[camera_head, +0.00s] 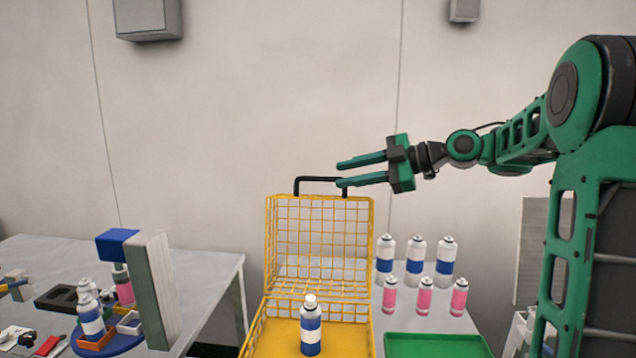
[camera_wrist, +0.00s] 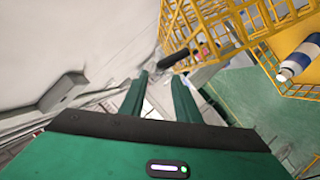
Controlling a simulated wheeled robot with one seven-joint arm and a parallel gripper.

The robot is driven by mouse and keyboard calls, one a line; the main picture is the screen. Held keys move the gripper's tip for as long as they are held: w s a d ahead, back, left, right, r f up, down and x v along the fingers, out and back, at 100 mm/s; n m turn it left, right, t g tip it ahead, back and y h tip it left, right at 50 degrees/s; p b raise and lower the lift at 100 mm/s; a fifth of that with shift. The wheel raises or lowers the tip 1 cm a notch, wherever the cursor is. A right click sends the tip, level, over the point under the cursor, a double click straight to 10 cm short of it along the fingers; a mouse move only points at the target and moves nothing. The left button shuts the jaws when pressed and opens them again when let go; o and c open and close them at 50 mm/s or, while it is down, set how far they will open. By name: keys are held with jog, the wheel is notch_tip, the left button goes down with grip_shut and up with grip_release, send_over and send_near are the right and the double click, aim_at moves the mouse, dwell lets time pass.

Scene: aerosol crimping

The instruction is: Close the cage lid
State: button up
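The yellow wire cage (camera_head: 254,335) stands on a table in the head view, with its lid (camera_head: 318,235) raised upright at the back. A black handle (camera_head: 318,179) sits on the lid's top edge. A blue and white can (camera_head: 310,328) stands upright in the cage. My gripper (camera_head: 341,173) is open and empty, level with the handle's right end, its fingers pointing left. In the wrist view my gripper's spread fingers (camera_wrist: 160,88) show with the handle (camera_wrist: 173,62) just beyond the right fingertip. I cannot tell if they touch. The lid's mesh (camera_wrist: 215,30) is there too.
Several blue and white cans (camera_head: 416,262) and pink cans (camera_head: 424,297) stand right of the cage. A green tray (camera_head: 437,346) is at the front right. A left table (camera_head: 207,280) holds a machine and a blue turntable (camera_head: 117,342).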

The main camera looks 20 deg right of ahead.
aim_at(330, 178)
jog(key=x, duration=0.7)
jog(key=shift+w+a+f, duration=0.1)
jog(key=shift+w+f, duration=0.2)
jog(key=shift+w, duration=0.15)
grip_shut()
